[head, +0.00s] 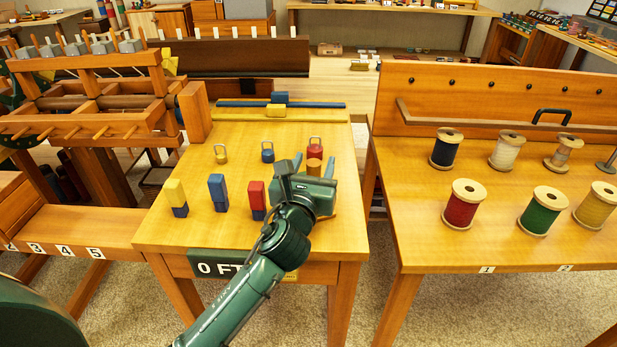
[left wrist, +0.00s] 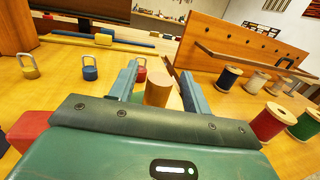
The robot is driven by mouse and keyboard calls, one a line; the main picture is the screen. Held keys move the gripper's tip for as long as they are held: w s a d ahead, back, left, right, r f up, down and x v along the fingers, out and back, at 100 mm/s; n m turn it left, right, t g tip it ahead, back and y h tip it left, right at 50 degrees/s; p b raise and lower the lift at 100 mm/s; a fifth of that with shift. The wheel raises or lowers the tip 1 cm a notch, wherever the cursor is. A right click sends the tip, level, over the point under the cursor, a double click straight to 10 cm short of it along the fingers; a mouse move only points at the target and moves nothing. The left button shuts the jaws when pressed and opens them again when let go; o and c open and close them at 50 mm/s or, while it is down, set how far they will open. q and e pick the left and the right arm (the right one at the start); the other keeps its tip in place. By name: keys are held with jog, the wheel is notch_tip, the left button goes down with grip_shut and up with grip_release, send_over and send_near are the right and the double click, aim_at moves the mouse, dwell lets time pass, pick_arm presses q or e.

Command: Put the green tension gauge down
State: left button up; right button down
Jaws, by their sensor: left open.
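My left gripper (head: 314,166) is low over the right front of the small wooden table, its two blue-grey fingers apart. A tan wooden cylinder (head: 314,168) stands between the fingers; in the left wrist view the cylinder (left wrist: 157,91) shows upright, with gaps to both fingers. I cannot make out a green tension gauge in either view; the gripper body hides part of the tabletop. Along the front stand a yellow-and-blue block (head: 176,197), a blue block (head: 218,192) and a red-and-blue block (head: 257,199). My right gripper is not in view.
Behind are yellow (head: 221,155), blue (head: 267,154) and red (head: 315,150) looped weights. Blue and yellow bars lie at the table's back. The right bench (head: 400,200) holds several thread spools. A wooden loom (head: 90,100) stands left. The table's middle is clear.

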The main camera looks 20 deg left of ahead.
pick_arm(q)
jog(key=s+d, duration=0.1)
jog(key=s, duration=1.1)
jog(key=shift+f, duration=0.25)
